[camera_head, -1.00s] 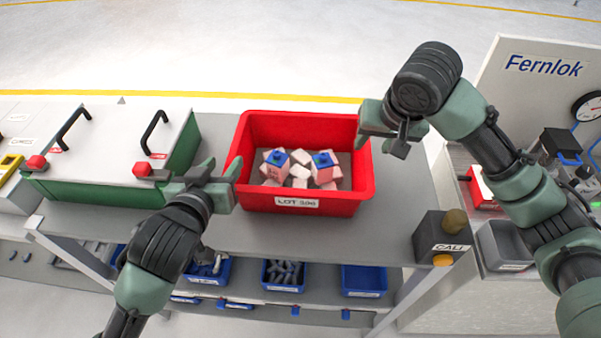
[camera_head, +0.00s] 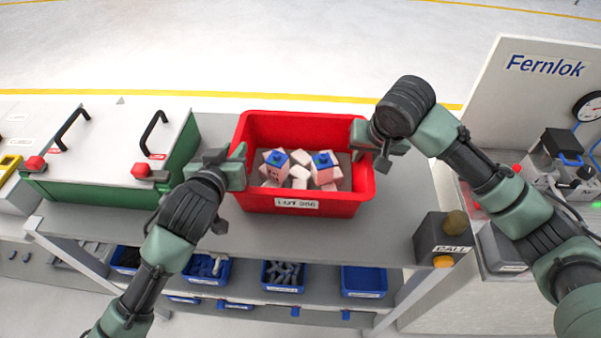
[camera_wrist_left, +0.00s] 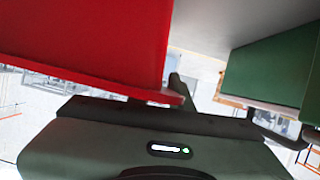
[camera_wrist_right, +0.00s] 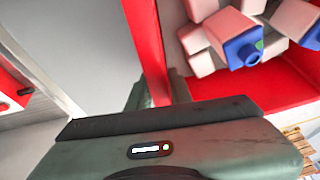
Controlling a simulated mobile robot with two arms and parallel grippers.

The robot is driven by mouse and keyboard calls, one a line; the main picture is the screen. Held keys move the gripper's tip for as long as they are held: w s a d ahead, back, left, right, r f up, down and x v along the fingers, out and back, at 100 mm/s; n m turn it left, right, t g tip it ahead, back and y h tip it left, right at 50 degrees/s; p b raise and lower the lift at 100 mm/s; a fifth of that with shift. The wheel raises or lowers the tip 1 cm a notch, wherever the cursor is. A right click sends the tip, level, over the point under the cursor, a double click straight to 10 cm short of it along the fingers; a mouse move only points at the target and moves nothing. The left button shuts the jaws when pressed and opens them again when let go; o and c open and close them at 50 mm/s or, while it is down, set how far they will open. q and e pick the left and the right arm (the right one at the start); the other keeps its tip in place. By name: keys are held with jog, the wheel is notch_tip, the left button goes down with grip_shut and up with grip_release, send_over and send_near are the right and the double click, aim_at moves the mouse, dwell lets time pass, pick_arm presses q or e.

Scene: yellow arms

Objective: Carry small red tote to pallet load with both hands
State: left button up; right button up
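The small red tote (camera_head: 255,197) stands upright on the grey bench top and holds pinkish-white blocks, two with blue tops (camera_head: 322,165). A white label is on its front wall. My left gripper (camera_head: 239,160) is at the tote's left rim; in the left wrist view a finger shows beside the red wall (camera_wrist_left: 95,40), the other is hidden. My right gripper (camera_head: 366,142) is at the right rim; in the right wrist view its fingers (camera_wrist_right: 157,92) lie either side of the red wall. Whether either grips the wall is unclear. No pallet is identifiable.
A green-sided box (camera_head: 178,160) with black handles stands left of the tote. A dark call box (camera_head: 440,235) is at the bench's right front. Blue bins (camera_head: 285,278) fill the shelf below. The Fernlok station (camera_head: 545,100) stands right. Open floor lies behind the bench.

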pick_arm(q)
grip_shut()
pick_arm(e)
grip_shut()
dwell(0.8)
